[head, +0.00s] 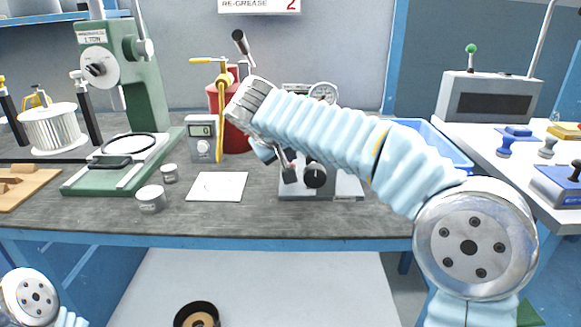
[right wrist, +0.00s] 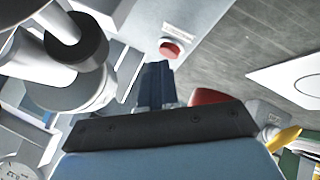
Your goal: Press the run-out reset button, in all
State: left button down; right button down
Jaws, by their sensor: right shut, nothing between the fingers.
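The red round button (right wrist: 171,48) sits on a pale grey panel beside a small printed label in the right wrist view. I take it for the run-out reset button; the label is too small to read. My right gripper (right wrist: 157,68) is shut and empty, its dark fingertips close to the button in that picture. I cannot tell how far apart they are in depth. In the head view my right gripper (head: 266,152) is partly hidden by its wrist, over the left side of the grey gauge stand (head: 345,186). I cannot make out the button there. My left gripper is out of view.
A dial gauge (head: 322,92) stands behind my right arm. A red cylinder (head: 236,135), a grey meter (head: 202,138) and a white card (head: 217,187) are left of the gripper. A blue tray (head: 437,142) lies right. The front of the bench (head: 250,222) is clear.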

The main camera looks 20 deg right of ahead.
jog(key=shift+f+b, duration=0.35)
jog(key=shift+f, duration=0.05)
dwell(0.5)
jog(key=shift+r, duration=0.1)
jog(key=shift+r+p, duration=0.75)
notch_tip(320, 180, up, 5)
jog(key=p, duration=0.4)
dwell(0.4)
jog(key=shift+f, duration=0.1)
dwell(0.4)
